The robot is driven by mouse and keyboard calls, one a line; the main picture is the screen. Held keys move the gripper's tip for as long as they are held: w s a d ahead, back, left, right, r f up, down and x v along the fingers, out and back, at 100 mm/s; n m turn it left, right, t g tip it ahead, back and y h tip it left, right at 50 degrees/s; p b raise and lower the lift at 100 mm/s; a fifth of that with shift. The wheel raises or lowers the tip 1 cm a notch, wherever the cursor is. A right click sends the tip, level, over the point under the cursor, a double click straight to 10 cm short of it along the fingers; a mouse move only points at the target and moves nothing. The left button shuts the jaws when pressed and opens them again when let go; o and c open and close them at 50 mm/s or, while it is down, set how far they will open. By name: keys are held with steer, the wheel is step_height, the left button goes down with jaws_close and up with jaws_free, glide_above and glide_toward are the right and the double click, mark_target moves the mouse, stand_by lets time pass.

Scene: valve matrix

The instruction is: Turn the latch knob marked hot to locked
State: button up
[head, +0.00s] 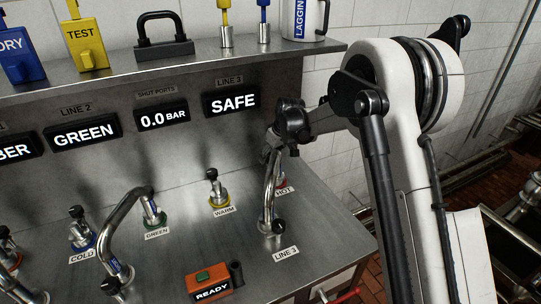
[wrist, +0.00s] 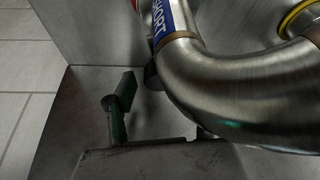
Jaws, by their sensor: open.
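The HOT label (head: 284,190) is at the right of the steel panel in the head view, with a bit of red ring (head: 282,182) just above it. The knob there is mostly hidden behind a curved steel pipe (head: 269,198) and my arm. My gripper (head: 271,153) is open, at the pipe's upper end above the HOT port. Its fingers are small and partly hidden there. In the wrist view a steel pipe elbow (wrist: 190,80) with a blue SHORT band (wrist: 168,18) fills the right side, close to the camera. The latch position cannot be read.
The WARM port (head: 217,193) is left of HOT; another bent pipe (head: 118,225) rises near GREEN. A READY box (head: 211,283) sits at the front. Line 3's display (head: 232,102) reads SAFE. A shelf (head: 190,60) with tags and a padlock overhangs the back.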

steer(key=shift+c, duration=0.4)
steer(key=c, duration=1.1)
steer(key=shift+o, duration=0.2)
steer(key=shift+f+m+b, duration=0.15)
steer(key=shift+m+b, duration=0.35)
steer(key=shift+b, duration=0.25)
steer(key=shift+m+t+h+b, duration=0.3)
steer(key=shift+m+t+b, duration=0.1)
steer(key=shift+m, duration=0.3)
steer(key=o, duration=1.1)
steer(key=shift+o, duration=0.2)
steer(key=shift+s+r, duration=0.1)
steer(key=shift+r, duration=0.2)
steer(key=v, duration=1.1)
steer(key=shift+r, duration=0.4)
